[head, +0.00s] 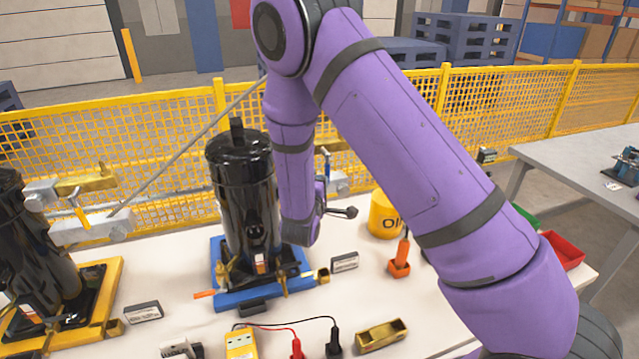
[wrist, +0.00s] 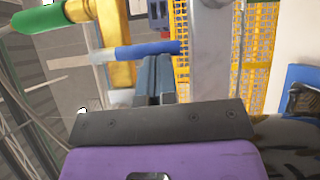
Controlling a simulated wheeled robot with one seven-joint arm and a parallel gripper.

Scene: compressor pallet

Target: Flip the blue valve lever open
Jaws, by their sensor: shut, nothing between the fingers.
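The blue valve lever (wrist: 148,49) lies roughly level across the wrist view, with a pale end at its left. It is beside a brass valve body (wrist: 117,42). In the head view a small part of the blue lever (head: 326,164) shows just right of my purple arm, below a bit of brass. My gripper (wrist: 154,60) is shut and empty, with its fingertips right at the lever's lower side in the wrist view. I cannot tell whether they touch it. In the head view my arm hides the fingertips.
A green handle (wrist: 38,17) is at the wrist view's upper left, and a grey post (wrist: 211,50) stands right of the fingers. A black compressor (head: 243,190) stands on a blue pallet (head: 240,299) left of my arm. An oil tub (head: 384,215) is at right.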

